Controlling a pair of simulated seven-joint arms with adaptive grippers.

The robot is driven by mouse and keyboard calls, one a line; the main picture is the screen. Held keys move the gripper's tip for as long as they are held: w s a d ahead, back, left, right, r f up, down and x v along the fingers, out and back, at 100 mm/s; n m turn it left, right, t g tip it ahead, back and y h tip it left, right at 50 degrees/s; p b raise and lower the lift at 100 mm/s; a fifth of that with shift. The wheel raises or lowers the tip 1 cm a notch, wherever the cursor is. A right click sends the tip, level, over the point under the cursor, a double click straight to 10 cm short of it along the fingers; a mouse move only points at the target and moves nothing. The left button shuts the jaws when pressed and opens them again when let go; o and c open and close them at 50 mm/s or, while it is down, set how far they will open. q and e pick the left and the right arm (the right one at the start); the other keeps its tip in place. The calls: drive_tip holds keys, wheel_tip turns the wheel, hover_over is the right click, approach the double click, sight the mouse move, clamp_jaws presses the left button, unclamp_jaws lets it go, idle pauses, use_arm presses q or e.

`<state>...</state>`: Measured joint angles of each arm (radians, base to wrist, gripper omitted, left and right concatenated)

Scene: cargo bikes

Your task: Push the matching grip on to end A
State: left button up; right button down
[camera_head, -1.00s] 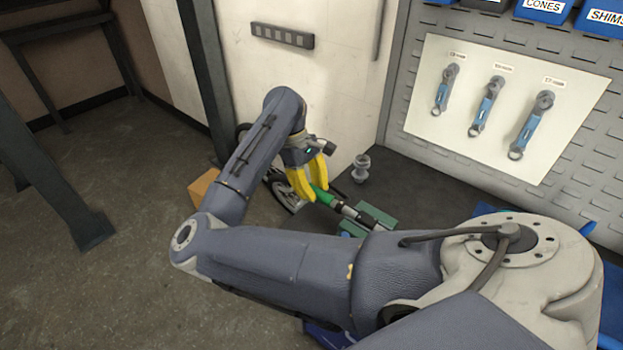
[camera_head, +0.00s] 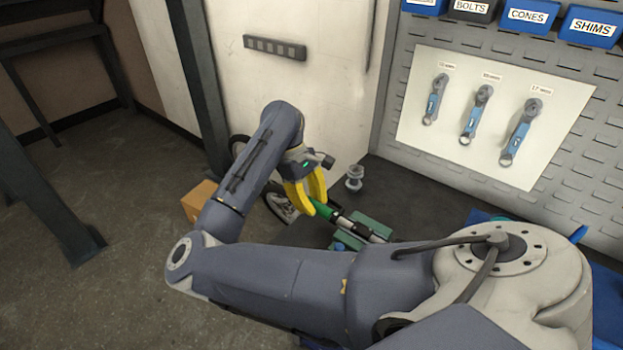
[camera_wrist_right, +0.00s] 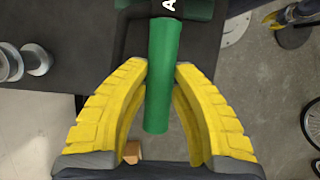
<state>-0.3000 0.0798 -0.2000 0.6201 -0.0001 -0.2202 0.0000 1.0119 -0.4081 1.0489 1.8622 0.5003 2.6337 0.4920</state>
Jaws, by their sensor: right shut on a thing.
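The green grip (camera_head: 326,212) is a smooth tube at the end of a dark bar (camera_head: 343,222). In the right wrist view the green grip (camera_wrist_right: 161,75) runs down between my yellow fingers. Its far end meets a black part marked with a white letter A (camera_wrist_right: 169,6), and its near end hangs free between the fingers. My right gripper (camera_head: 317,205) is shut on the green grip; its fingertips also show in the right wrist view (camera_wrist_right: 161,68). How far the grip covers the bar end is hidden. My left gripper is not in view.
A green clamp block (camera_head: 371,230) holds the bar on the dark bench (camera_head: 410,205). A grey metal spool-like part (camera_head: 354,178) stands behind it. A pegboard with blue-handled tools (camera_head: 476,113) and labelled bins (camera_head: 530,15) rises at the back. A cardboard box (camera_head: 198,200) sits lower left.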

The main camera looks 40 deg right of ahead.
drive_tip(key=shift+s+f, duration=0.1)
drive_tip(key=shift+s, duration=0.3)
idle(0.4)
drive_tip(key=c, duration=1.1)
unclamp_jaws()
drive_tip(key=shift+a, duration=0.1)
drive_tip(key=shift+w, duration=0.1)
